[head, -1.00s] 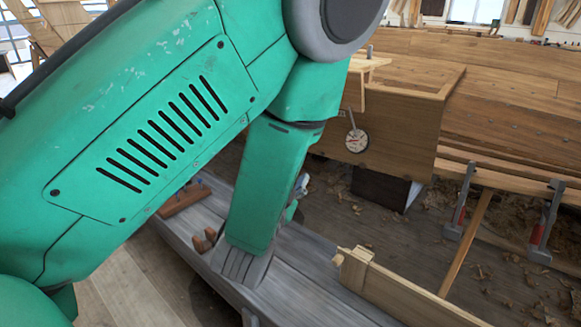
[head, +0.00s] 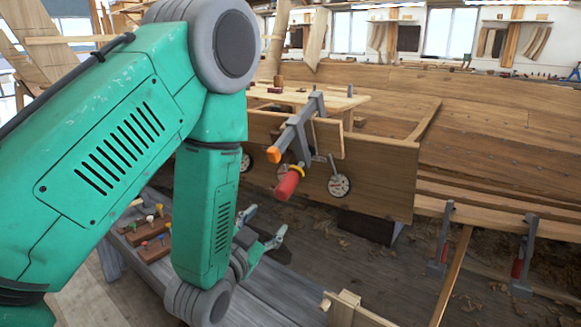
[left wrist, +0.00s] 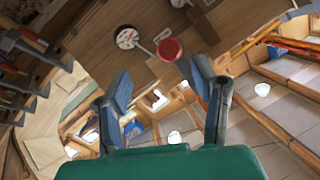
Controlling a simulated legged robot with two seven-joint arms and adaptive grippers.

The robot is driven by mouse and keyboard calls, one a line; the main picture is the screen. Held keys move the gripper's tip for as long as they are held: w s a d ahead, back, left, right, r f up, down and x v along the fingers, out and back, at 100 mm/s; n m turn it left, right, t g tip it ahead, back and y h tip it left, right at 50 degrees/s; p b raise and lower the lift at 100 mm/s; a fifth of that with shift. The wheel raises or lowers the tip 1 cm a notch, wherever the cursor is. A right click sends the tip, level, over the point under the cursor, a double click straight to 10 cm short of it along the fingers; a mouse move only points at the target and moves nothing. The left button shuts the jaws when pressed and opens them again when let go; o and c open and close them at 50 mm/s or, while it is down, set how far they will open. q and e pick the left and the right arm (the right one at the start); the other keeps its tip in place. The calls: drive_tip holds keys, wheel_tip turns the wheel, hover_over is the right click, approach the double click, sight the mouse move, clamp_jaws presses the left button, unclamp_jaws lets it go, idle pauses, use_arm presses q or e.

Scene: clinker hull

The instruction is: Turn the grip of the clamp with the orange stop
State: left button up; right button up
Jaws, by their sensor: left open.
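The clamp with the orange stop (head: 274,155) is fixed over the edge of a wooden panel in the head view, its grey bar (head: 297,126) slanting down toward me. Its red grip (head: 288,184) hangs below, with a yellow ring (head: 297,170) above it. In the left wrist view the red grip (left wrist: 169,49) shows end-on beyond the fingers. My left gripper (head: 262,227) is open and empty, below and left of the grip and apart from it. Its two fingers also show spread in the left wrist view (left wrist: 160,85). My right gripper is not in view.
A white dial (head: 339,186) is on the panel right of the grip; others are partly hidden. A grey bench (head: 260,297) with a peg block (head: 153,247) lies below my arm.

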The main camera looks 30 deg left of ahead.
sight(279, 194)
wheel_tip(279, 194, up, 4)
drive_tip(key=p, duration=0.3)
use_arm(q)
drive_tip(key=w+n+b, duration=0.1)
drive_tip(key=w+b, duration=0.2)
drive_tip(key=w+a+r+n+h+b, duration=0.1)
drive_tip(key=w+b, duration=0.2)
drive_tip(key=w, duration=0.1)
drive_tip(key=w+a+r+n+h+b, duration=0.1)
drive_tip(key=w+b, duration=0.2)
drive_tip(key=w, duration=0.1)
drive_tip(key=shift+a+t+b, duration=0.25)
drive_tip(key=shift+t+b, duration=0.05)
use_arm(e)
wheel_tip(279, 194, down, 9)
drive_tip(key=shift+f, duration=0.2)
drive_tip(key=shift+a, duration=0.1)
use_arm(q)
drive_tip(key=c, duration=1.1)
